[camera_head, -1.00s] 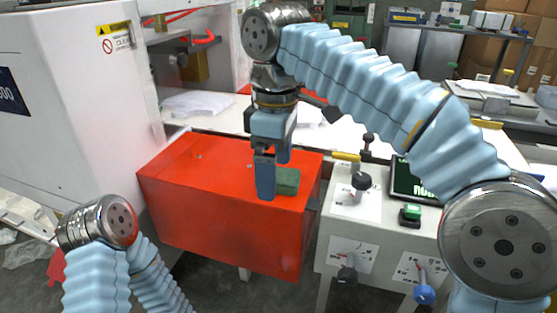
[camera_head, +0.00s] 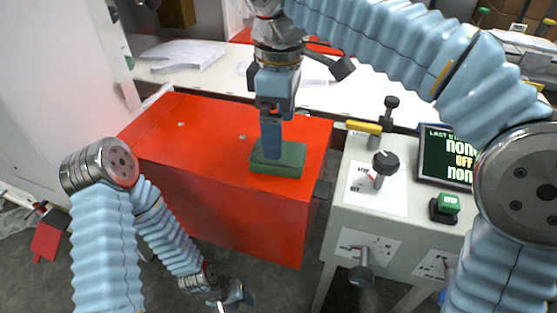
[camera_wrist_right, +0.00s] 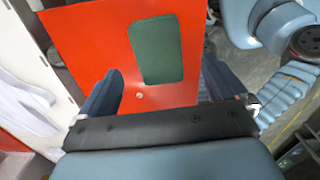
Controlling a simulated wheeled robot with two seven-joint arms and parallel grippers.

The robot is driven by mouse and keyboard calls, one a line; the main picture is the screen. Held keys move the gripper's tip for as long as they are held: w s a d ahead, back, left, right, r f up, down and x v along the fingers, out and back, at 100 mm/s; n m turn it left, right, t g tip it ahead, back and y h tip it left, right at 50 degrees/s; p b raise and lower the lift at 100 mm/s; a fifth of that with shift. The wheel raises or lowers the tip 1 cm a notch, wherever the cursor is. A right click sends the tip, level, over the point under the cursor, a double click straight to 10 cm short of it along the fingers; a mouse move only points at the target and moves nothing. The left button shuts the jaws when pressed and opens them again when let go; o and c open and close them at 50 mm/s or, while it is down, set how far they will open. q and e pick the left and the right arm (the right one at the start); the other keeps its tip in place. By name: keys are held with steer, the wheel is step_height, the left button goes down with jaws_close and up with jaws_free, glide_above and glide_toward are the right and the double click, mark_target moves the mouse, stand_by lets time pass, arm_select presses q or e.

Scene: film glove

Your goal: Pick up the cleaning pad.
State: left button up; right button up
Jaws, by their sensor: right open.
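The cleaning pad (camera_head: 286,165) is a dark green block lying flat on top of the red box (camera_head: 190,142). My right gripper (camera_head: 271,156) points down at the pad, and its blue fingers overlap the pad's left part in the head view. In the right wrist view the right gripper (camera_wrist_right: 160,90) is open, its two blue fingers apart. The pad (camera_wrist_right: 157,50) shows there as a green rectangle lying ahead, between the directions of the fingers, not gripped. My left gripper (camera_head: 236,294) is low in front of the red box, small and dark; its opening is unclear.
A grey control panel (camera_head: 345,218) with knobs, a green button (camera_head: 447,204) and a screen (camera_head: 446,158) stands right of the red box. A white bench (camera_head: 215,78) with papers (camera_head: 183,55) runs behind. A white machine wall (camera_head: 60,85) is at the left.

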mark_target(291, 164)
step_height(291, 164, down, 6)
steer(key=shift+w+r+b, duration=0.15)
steer(key=shift+r+b, duration=0.05)
steer(key=shift+b, duration=0.45)
steer(key=shift+a, duration=0.1)
steer(key=c, duration=1.1)
